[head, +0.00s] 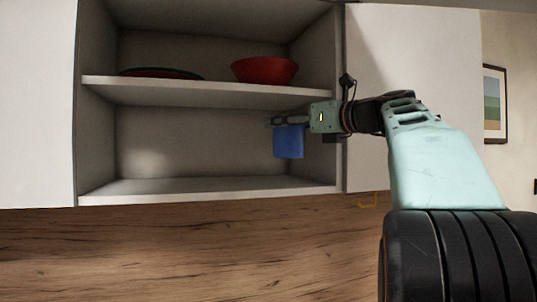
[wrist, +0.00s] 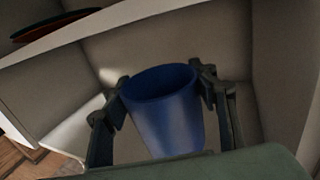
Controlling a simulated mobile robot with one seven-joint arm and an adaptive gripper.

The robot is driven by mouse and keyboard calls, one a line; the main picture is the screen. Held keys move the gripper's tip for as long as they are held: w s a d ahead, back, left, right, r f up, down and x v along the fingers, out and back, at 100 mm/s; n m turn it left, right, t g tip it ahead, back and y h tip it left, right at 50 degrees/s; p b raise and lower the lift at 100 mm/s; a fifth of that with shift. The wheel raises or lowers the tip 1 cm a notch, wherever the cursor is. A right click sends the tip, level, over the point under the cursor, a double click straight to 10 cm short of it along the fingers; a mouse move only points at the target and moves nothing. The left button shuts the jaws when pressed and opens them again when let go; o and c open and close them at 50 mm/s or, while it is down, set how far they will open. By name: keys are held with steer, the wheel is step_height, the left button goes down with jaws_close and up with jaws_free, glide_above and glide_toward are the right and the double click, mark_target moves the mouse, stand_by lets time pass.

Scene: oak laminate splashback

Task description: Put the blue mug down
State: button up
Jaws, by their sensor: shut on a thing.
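The blue mug (head: 289,143) is upright in the head view, in the lower compartment of the open cabinet near its right wall. It also shows in the wrist view (wrist: 165,112), its open rim facing up toward the camera. My gripper (head: 279,121) reaches in from the right and is shut on the mug, near its rim. In the wrist view the two fingers (wrist: 163,88) press on opposite sides of the mug. The mug's bottom appears above the cabinet's lower shelf (head: 200,189) in the head view. No handle shows.
The middle shelf (head: 200,93) is close above my gripper. It bears a red bowl (head: 265,70) and a dark plate with a reddish top (head: 162,73). The lower shelf is bare to the left of the mug. A white cabinet door (head: 415,70) is behind my arm.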

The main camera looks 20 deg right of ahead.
mark_target(280, 150)
steer(key=shift+w+a+f, duration=0.2)
steer(key=shift+w+f, duration=0.6)
steer(key=shift+f, duration=0.25)
steer(key=f, duration=0.1)
steer(key=w+f, duration=0.1)
steer(key=f, duration=0.1)
steer(key=shift+w+f+b, duration=0.3)
steer(key=shift+f+b, duration=0.05)
steer(key=shift+b, duration=0.05)
steer(key=shift+f, duration=0.4)
steer(key=shift+s, duration=0.2)
steer(key=shift+a, duration=0.1)
steer(key=shift+w+f, duration=0.1)
steer(key=shift+f, duration=0.15)
steer(key=o, duration=1.4)
